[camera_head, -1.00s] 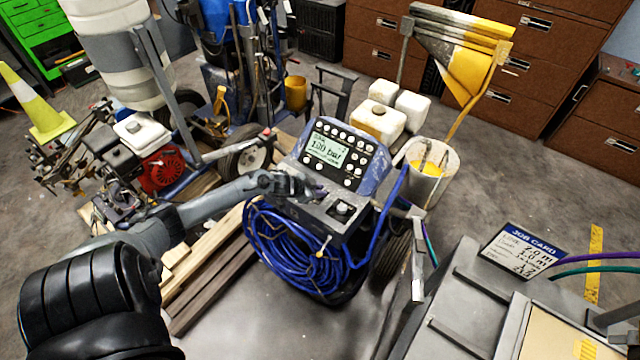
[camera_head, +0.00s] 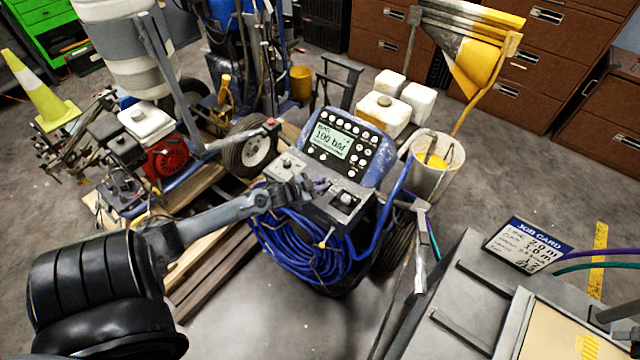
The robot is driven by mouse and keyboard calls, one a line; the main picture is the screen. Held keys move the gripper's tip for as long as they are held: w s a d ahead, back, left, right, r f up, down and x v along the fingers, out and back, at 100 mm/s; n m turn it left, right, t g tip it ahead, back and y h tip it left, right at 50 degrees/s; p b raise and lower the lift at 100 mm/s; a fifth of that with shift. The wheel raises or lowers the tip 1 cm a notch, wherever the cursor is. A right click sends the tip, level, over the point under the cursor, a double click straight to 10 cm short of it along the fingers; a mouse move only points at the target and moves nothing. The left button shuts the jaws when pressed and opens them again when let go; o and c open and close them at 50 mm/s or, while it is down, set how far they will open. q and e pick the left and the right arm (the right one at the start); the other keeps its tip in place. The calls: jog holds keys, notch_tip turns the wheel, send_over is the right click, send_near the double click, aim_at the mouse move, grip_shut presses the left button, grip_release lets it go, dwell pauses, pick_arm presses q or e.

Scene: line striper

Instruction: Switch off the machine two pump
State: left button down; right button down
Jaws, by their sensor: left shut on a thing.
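The machine with the blue frame (camera_head: 375,166) stands in the middle, with a lit display (camera_head: 330,139) reading about 100 bar among several round buttons. My left gripper (camera_head: 314,188) reaches in from the left, between these two controls. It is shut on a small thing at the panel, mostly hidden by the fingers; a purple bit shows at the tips. My right gripper is not in view.
A coiled blue hose (camera_head: 300,245) hangs on the machine's front. A white bucket (camera_head: 437,165) stands at its right. A grey bench with a job card (camera_head: 527,247) is at lower right. A red-engined machine (camera_head: 167,158) and wooden planks (camera_head: 215,262) lie left.

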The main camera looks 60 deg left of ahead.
pick_arm(q)
jog(key=c, duration=1.1)
grip_release()
jog(key=shift+s, duration=0.1)
jog(key=p+v, duration=0.2)
jog(key=v, duration=0.8)
jog(key=shift+s+r+p, duration=0.2)
jog(key=shift+s+p, duration=0.05)
jog(key=shift+p, duration=0.1)
jog(key=shift+d, duration=0.15)
